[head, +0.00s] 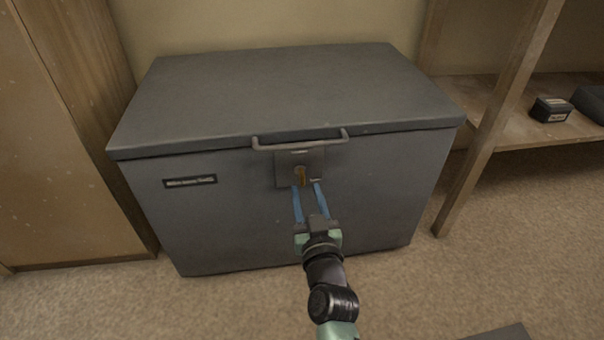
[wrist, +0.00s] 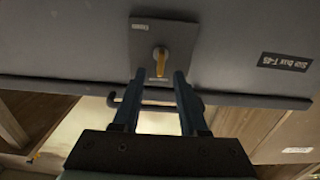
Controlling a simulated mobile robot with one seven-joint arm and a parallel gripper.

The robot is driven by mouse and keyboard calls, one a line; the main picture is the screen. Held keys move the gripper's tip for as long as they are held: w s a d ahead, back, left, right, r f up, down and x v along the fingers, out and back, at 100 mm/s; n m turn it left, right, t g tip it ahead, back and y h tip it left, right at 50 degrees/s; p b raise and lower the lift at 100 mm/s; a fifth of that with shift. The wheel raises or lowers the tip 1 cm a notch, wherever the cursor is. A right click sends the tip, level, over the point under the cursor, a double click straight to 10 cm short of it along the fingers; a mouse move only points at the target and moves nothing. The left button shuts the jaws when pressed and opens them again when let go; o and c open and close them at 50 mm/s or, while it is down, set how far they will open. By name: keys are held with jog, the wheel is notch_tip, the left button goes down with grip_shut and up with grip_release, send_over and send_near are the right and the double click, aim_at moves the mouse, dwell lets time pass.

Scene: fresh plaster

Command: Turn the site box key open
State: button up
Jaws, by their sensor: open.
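The site box (head: 230,215) is a grey chest with its lid (head: 290,90) closed, seen in the head view. A lock plate (head: 285,172) sits on its front below the lid handle (head: 300,142). A brass-yellow key (head: 301,174) stands in the lock; it also shows in the wrist view (wrist: 160,68), lined up along the picture's vertical. My gripper (head: 306,187) has its two blue fingers apart, just in front of and below the key. In the wrist view the fingertips (wrist: 160,76) lie to either side of the key's lower end, with gaps; I cannot tell the exact depth.
A wooden cabinet (head: 60,130) stands close on the left. A wooden shelf unit (head: 520,130) with a small dark box (head: 551,109) is on the right. The carpet in front of the box is mostly clear.

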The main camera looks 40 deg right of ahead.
aim_at(303, 181)
jog(key=shift+b+x, duration=0.45)
jog(key=shift+x, duration=2.45)
jog(key=shift+a, duration=0.1)
grip_shut()
